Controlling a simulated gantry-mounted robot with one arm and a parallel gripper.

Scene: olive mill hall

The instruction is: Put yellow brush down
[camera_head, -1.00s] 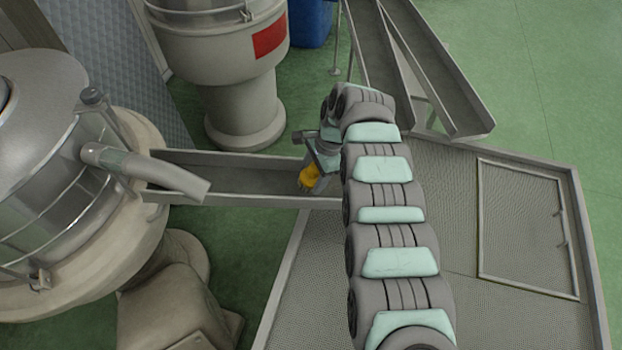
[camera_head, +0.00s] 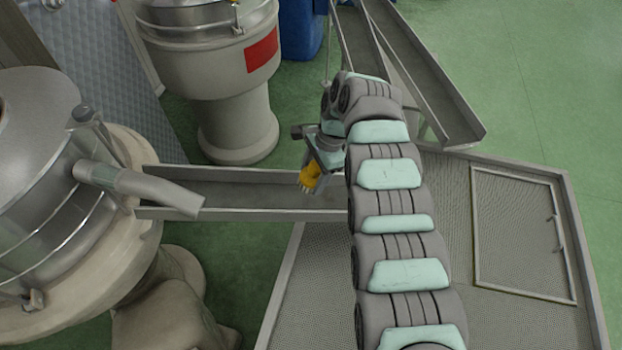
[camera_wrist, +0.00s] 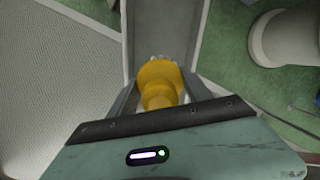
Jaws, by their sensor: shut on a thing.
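The yellow brush (camera_head: 311,175) is held in my gripper (camera_head: 310,182), above the grey metal trough (camera_head: 240,187). Its pale bristles point downward in the head view. In the wrist view the yellow brush (camera_wrist: 159,83) sits between the two fingers of my gripper (camera_wrist: 158,92), which are shut on it. The trough (camera_wrist: 159,22) runs beneath and beyond it. I cannot tell whether the bristles touch the trough floor. Part of the brush is hidden by the gripper.
A steel machine with a spout (camera_head: 140,188) stands at the left. A pedestal machine with a red label (camera_head: 262,50) stands behind the trough. A mesh platform (camera_head: 315,290) lies at the front right. Two sloping chutes (camera_head: 425,75) stand at the back, with green floor around.

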